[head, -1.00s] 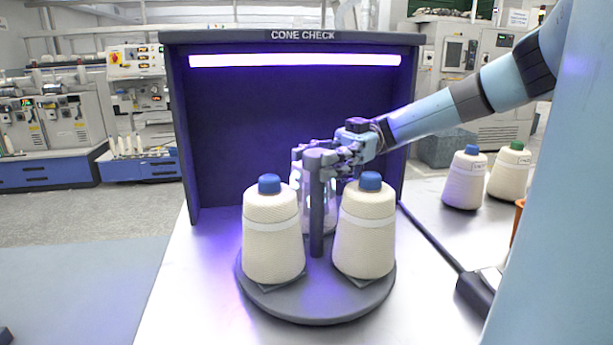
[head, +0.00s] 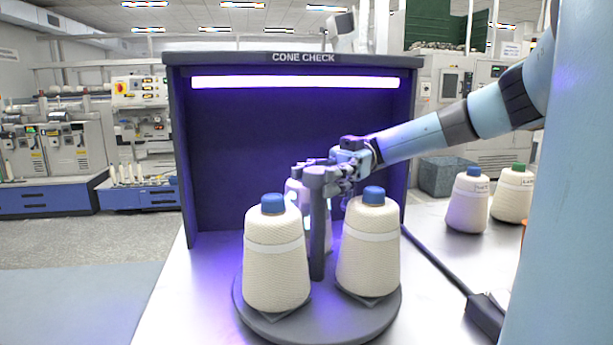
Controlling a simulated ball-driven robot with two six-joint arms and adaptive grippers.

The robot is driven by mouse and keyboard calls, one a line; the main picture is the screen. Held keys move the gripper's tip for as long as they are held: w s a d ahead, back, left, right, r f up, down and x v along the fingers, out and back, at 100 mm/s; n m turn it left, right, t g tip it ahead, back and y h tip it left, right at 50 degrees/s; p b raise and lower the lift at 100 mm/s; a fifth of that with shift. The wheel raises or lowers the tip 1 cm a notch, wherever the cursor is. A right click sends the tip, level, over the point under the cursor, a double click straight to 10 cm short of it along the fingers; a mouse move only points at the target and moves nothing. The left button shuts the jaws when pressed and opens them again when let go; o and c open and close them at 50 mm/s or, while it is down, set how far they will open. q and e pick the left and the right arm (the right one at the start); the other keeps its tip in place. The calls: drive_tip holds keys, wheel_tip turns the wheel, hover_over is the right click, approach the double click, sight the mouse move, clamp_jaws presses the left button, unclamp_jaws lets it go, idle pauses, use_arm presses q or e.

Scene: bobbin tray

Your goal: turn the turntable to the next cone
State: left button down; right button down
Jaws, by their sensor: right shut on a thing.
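The round grey turntable (head: 318,325) stands on the bench in front of the dark booth. A white cone with a blue tip (head: 277,262) stands on its left side, and another blue-tipped cone (head: 368,255) on its right side. A third cone (head: 296,192) is at the back, mostly hidden by the post and the front cones. A grey upright post (head: 317,235) rises from the turntable's middle. My right gripper (head: 320,172) is at the post's top, its fingers around it and shut on it; the fingers are partly hidden. My left gripper is out of view.
The booth (head: 290,130) has walls behind and on both sides, with a lit tube (head: 295,82) above. Two more cones, one blue-tipped (head: 467,205) and one green-tipped (head: 513,198), stand on the bench at right. A dark bar and block (head: 484,315) lie right of the turntable.

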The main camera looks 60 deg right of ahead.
drive_tip(key=c, duration=0.6)
unclamp_jaws()
